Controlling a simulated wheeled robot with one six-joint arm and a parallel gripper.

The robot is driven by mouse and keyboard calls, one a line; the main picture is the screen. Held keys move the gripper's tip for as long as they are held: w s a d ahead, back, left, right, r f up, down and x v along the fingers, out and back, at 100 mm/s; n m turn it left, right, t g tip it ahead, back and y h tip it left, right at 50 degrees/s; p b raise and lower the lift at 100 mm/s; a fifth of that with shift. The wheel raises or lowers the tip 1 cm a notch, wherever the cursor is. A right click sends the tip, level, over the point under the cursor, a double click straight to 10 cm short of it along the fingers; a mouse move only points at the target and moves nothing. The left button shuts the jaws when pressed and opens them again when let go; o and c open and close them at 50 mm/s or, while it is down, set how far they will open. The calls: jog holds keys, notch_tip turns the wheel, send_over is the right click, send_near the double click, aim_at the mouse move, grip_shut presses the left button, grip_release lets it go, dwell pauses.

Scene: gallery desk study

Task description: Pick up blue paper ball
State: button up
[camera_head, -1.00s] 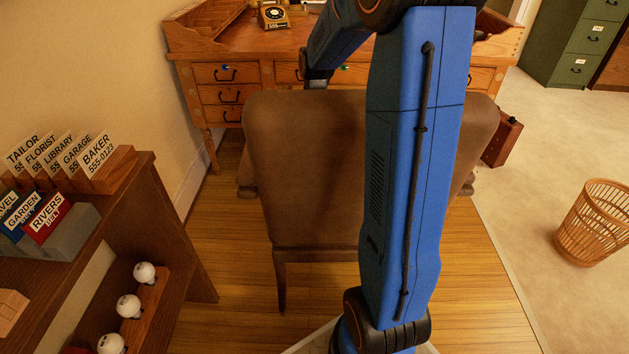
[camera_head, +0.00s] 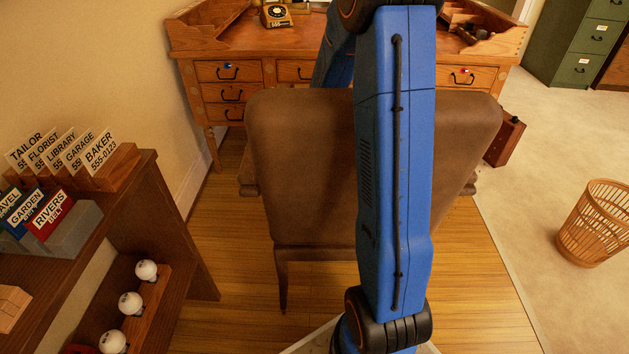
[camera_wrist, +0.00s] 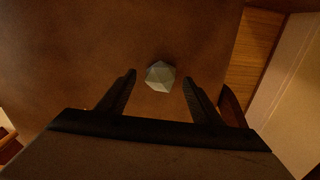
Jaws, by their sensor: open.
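In the wrist view, a small faceted paper ball (camera_wrist: 160,76) lies on a brown surface, which looks like the chair's leather. It looks pale grey-green rather than clearly blue in this dim light. My gripper (camera_wrist: 160,79) is open, with one finger to the left of the ball and the other to the right in the picture. I see no contact between fingers and ball, and the height gap is hard to judge. In the head view, my blue arm and the chair back hide the gripper and the ball.
The brown chair (camera_head: 300,170) stands in front of the wooden desk (camera_head: 230,45). A shelf (camera_head: 175,215) with cards and white bulbs is at the left. A wicker basket (camera_head: 594,225) stands on the carpet at the right. A brown case (camera_head: 505,140) sits beside the desk.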

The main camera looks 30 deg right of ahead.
jog(key=shift+f, duration=1.05)
jog(key=c, duration=1.1)
jog(key=shift+c, duration=0.2)
